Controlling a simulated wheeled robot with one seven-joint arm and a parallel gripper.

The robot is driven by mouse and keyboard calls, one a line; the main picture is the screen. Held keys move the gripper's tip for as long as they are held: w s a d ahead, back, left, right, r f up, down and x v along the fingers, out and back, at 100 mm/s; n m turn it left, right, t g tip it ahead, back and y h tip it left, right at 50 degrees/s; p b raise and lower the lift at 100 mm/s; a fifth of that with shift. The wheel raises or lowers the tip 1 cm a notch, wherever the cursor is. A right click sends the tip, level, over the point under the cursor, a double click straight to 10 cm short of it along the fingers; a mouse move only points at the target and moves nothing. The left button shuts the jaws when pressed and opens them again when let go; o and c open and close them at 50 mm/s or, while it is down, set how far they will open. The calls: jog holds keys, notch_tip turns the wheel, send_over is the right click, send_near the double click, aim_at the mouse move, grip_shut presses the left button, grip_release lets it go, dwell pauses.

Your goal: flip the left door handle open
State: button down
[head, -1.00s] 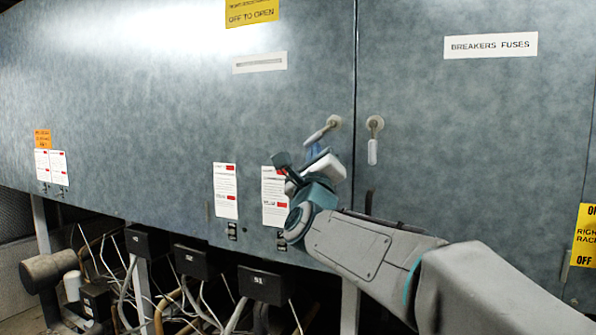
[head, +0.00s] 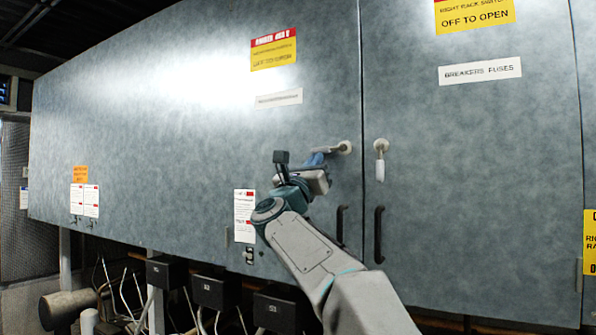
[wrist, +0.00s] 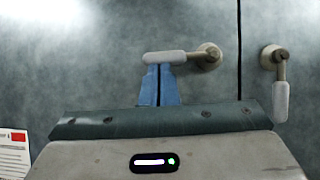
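The left door handle (head: 343,147) is a pale lever on a round boss near the left door's right edge. It lies almost level, its grip pointing left. In the wrist view the left handle (wrist: 170,57) also lies level. My gripper (head: 317,158) is up against it, its blue fingers together with only a thin line between them. In the wrist view my gripper's fingertips (wrist: 160,68) meet the underside of the handle's grip. The fingers do not appear to be around the grip; exact contact is hard to see.
The right door's handle (head: 380,160) hangs straight down, just right of the door seam. Black pull handles (head: 378,235) sit lower, one on each door. Black boxes (head: 165,272) and cables are below the cabinet's left part.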

jog(key=shift+r, duration=0.1)
dwell(0.3)
jog(key=shift+w, duration=0.1)
jog(key=w+f+b+v, duration=0.1)
jog(key=f+b+v, duration=0.1)
jog(key=b+v, duration=0.6)
jog(key=v, duration=0.4)
jog(key=shift+f, duration=0.4)
jog(key=shift+s+d, duration=0.1)
jog(key=shift+s, duration=0.05)
